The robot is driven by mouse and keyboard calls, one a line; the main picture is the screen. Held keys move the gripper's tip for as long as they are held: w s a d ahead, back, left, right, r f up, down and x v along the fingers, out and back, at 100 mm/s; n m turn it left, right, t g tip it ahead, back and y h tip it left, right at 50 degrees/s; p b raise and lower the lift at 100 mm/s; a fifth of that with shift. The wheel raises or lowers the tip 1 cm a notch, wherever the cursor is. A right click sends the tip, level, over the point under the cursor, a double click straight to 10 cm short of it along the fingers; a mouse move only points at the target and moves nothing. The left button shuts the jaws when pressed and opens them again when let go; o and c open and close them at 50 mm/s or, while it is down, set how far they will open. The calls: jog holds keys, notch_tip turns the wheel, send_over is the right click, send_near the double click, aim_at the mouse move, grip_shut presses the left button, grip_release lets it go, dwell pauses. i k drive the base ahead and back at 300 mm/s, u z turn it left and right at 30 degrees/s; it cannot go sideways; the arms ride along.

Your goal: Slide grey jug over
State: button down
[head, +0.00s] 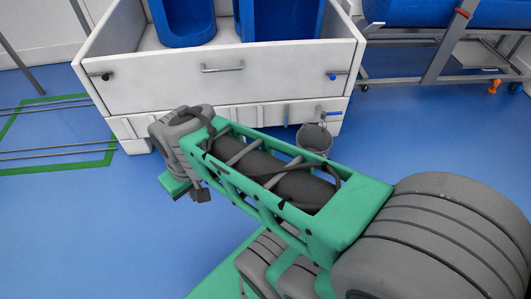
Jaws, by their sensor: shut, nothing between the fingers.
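The grey jug (313,139) is a small open-topped vessel in front of the lower right part of a white carrier. My arm hides its lower part, so I cannot tell what it rests on. My arm reaches from the lower right towards the left in front of it. My gripper (188,190) is at the arm's far left end, small and partly hidden by the wrist. It is shut and empty, well to the left of the jug and apart from it.
The white carrier (215,87) with a metal handle holds blue tubs (185,22) and stands behind the jug. A metal trolley (440,62) with a blue tub is at the back right. Green floor marking (60,170) is at the left. Blue floor (80,240) is clear at the lower left.

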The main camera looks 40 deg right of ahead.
aim_at(310, 137)
jog(key=u, duration=2.9)
jog(key=k, duration=1.2)
jog(key=z, duration=2.1)
jog(key=i, duration=0.5)
